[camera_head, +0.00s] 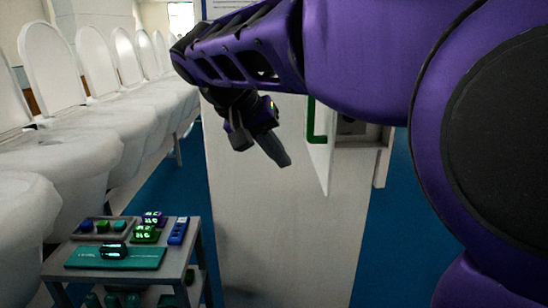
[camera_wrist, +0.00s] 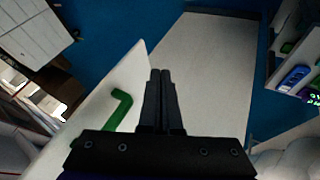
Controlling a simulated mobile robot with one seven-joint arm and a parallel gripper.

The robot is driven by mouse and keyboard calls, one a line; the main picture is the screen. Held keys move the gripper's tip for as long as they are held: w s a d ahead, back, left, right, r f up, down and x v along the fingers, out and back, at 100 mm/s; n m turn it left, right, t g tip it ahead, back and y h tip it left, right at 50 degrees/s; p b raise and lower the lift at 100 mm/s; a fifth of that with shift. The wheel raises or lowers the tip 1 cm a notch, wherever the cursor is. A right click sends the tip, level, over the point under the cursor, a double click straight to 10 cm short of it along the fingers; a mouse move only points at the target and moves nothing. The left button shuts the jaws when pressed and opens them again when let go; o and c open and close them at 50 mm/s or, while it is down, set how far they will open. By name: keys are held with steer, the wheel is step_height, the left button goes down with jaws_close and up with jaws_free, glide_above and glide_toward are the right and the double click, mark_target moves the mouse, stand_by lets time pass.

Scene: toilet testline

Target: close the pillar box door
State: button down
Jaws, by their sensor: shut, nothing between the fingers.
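The white pillar (camera_head: 275,215) stands in the middle of the head view. Its box door (camera_head: 320,165) is open and stands out from the pillar, with a green handle (camera_head: 316,122) near the top of the visible part. The box opening (camera_head: 352,128) shows dimly behind the door, partly covered by my arm. My gripper (camera_head: 284,161) is shut and empty, left of the door. In the wrist view my shut fingers (camera_wrist: 160,72) are just right of the door panel (camera_wrist: 75,130) and its green handle (camera_wrist: 107,115). I cannot tell whether they touch the door.
A low trolley (camera_head: 67,240) with trays and small green and blue devices stands at lower left. A row of white toilets (camera_head: 75,140) runs along the left. Blue floor (camera_head: 180,185) shows between them and the pillar.

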mark_target(325, 189)
steer(key=shift+w+d+f+b, duration=0.2)
steer(key=shift+w+d+f, duration=0.25)
steer(key=shift+d+f, duration=0.7)
steer(key=shift+w+d+f+b, duration=0.15)
steer(key=shift+w+d+f, duration=0.3)
steer(key=shift+d+f, duration=0.7)
steer(key=shift+w+d+f+b, duration=0.2)
steer(key=shift+w+d+f, duration=0.4)
steer(key=shift+d, duration=0.95)
steer(key=shift+s+f, duration=0.15)
steer(key=shift+d, duration=0.15)
